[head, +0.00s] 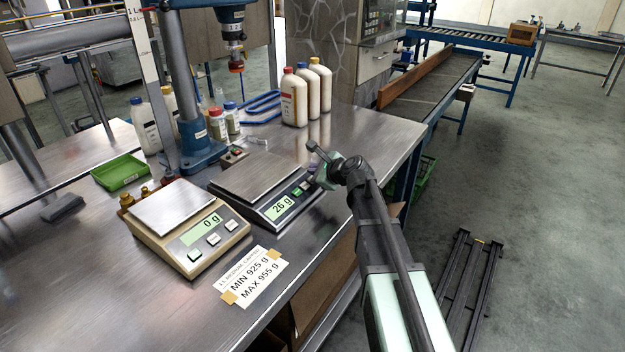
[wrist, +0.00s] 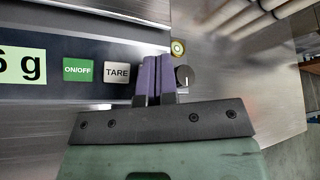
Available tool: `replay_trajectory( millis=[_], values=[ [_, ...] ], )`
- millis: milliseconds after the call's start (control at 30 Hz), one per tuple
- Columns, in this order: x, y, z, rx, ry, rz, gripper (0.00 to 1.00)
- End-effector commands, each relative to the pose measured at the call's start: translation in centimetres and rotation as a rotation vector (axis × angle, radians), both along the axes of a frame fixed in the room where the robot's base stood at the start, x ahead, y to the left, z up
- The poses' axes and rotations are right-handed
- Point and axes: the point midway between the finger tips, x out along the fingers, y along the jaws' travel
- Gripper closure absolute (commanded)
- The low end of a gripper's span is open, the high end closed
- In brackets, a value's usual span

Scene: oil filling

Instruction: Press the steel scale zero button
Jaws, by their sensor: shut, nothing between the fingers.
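The steel scale (head: 258,185) stands on the metal bench, its display (head: 281,206) reading 26 g. In the wrist view its front panel shows a green ON/OFF button (wrist: 79,70) and a light grey TARE button (wrist: 117,72). No button marked zero can be read. My gripper (wrist: 154,70) is shut and empty. In the wrist view its purple fingers are just right of the TARE button, between it and a black knob (wrist: 184,76). Whether they touch the panel I cannot tell. In the head view my gripper is at the scale's right front corner, fingertips hard to make out.
A beige scale (head: 189,227) reading 0 g stands to the left. A label card (head: 250,277) lies in front on the bench. Several bottles (head: 294,98), a blue press stand (head: 194,145) and a green tray (head: 120,172) stand behind. The bench edge runs beneath my arm.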

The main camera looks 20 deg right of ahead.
Motion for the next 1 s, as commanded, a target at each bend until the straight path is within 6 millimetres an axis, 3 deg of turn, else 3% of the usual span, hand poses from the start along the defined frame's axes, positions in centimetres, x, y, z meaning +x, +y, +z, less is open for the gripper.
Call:
replay_trajectory(
  millis=[1000],
  values=[
    [0.22, 0.18, -0.81, 0.0, 0.0, 0.0, 1.0]
  ],
)
